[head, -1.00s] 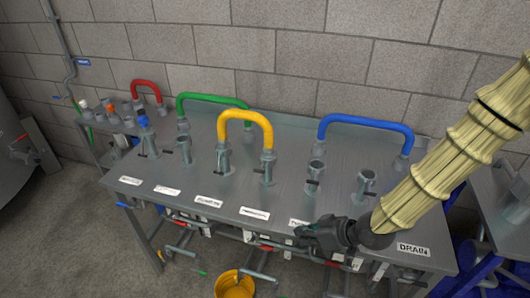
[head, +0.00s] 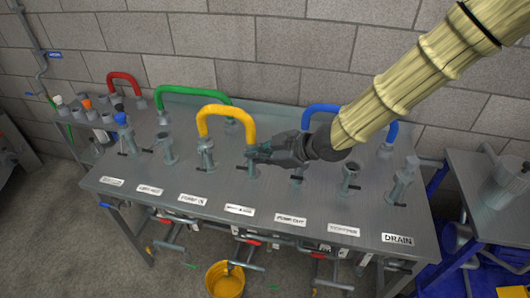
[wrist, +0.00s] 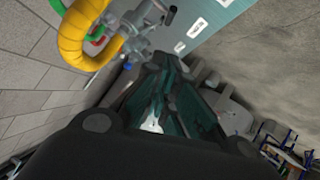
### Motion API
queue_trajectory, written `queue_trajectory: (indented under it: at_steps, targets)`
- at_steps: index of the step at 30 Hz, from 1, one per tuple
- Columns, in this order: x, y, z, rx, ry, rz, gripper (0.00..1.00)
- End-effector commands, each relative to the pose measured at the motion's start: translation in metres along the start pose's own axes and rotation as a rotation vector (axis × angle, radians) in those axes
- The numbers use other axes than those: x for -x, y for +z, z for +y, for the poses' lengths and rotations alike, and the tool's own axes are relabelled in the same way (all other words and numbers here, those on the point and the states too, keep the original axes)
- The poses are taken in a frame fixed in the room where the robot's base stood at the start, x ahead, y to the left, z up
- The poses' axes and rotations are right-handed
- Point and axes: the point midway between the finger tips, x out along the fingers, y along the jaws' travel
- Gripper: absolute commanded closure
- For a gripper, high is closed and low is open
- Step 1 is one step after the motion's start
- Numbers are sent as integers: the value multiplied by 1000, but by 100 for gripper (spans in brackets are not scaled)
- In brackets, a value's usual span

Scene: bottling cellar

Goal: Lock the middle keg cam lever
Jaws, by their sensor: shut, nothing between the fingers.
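A grey steel bench (head: 140,187) carries a row of upright metal ports, several with small black cam levers. A yellow hose (head: 225,108) arches between two ports. My gripper (head: 256,154) is shut and empty, beside the port (head: 251,167) at the yellow hose's right end; whether it touches is unclear. That port's lever is largely hidden by my gripper. In the wrist view, my shut fingers (wrist: 166,68) point towards metal fittings (wrist: 150,22) beside the yellow hose (wrist: 72,40). The small labels are mostly unreadable, so I cannot tell which lever is the middle keg one.
Red (head: 124,75), green (head: 190,91) and blue (head: 385,115) hoses arch behind the yellow one. Open ports stand to the right, near the DRAIN label (head: 397,239). A yellow bucket (head: 225,281) stands on the floor in front. Another table (head: 470,165) is at right.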

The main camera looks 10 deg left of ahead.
Motion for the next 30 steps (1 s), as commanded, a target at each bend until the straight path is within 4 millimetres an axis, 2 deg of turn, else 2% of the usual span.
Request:
queue_trajectory:
  at_steps: [12, 21, 30]
  targets:
    - [-56, 2, 1, -2, 0, -1, 100]
    - [-75, 23, 0, -2, 0, 0, 100]
    - [-81, 29, 1, 0, 1, 0, 100]
